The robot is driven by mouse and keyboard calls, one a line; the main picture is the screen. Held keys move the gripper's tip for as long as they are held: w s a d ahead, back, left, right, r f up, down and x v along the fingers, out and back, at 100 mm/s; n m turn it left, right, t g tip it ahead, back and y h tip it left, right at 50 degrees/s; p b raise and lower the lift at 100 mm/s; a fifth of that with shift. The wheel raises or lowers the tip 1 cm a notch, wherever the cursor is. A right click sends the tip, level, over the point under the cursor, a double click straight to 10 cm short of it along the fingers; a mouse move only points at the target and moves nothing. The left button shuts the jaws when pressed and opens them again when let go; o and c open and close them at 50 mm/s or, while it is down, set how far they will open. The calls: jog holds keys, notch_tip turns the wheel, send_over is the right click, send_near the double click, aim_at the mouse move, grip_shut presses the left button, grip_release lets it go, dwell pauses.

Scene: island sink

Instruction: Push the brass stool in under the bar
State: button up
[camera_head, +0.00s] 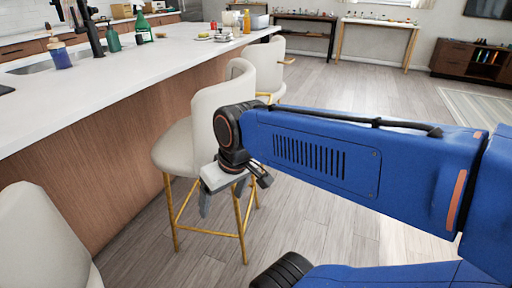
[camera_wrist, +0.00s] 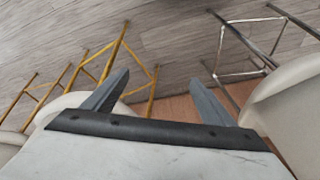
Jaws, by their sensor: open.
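A cream stool with brass legs (camera_head: 181,149) stands beside the wood-panelled bar (camera_head: 90,175), in the middle of the head view. Its seat reaches close to the panel, and its back is partly hidden by my arm. My gripper (camera_head: 222,202) is open and empty, in front of this stool's seat and legs, fingers pointing down. In the wrist view my open fingers (camera_wrist: 160,78) have the brass legs (camera_wrist: 110,62) to the left. I cannot tell whether the gripper touches the stool.
Another brass-legged cream stool (camera_head: 266,66) stands beyond. A cream stool (camera_head: 38,235) is at the near left; chrome legs (camera_wrist: 221,45) show right in the wrist view. Bottles and dishes stand on the white countertop (camera_head: 130,75). Wood floor (camera_head: 345,95) is open to the right.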

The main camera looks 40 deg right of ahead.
jog(key=w+d+f+m+t+y, duration=0.1)
jog(key=w+d+f+m+y, duration=0.2)
jog(key=w+d+y, duration=0.3)
jog(key=w+d+f+m+y, duration=0.3)
jog(key=w+d+y, duration=0.1)
jog(key=w+d, duration=0.4)
jog(key=d+f+m+t+h, duration=0.15)
jog(key=d+t, duration=0.25)
jog(key=d, duration=0.5)
jog(key=d+f+m+t, duration=0.3)
jog(key=d, duration=0.5)
jog(key=d+f+m+t+h, duration=0.15)
jog(key=d+t, duration=0.25)
jog(key=d, duration=0.5)
jog(key=shift+y, duration=0.4)
jog(key=x, duration=1.5)
jog(key=shift+w+a+f, duration=0.15)
jog(key=shift+a, duration=0.15)
grip_shut()
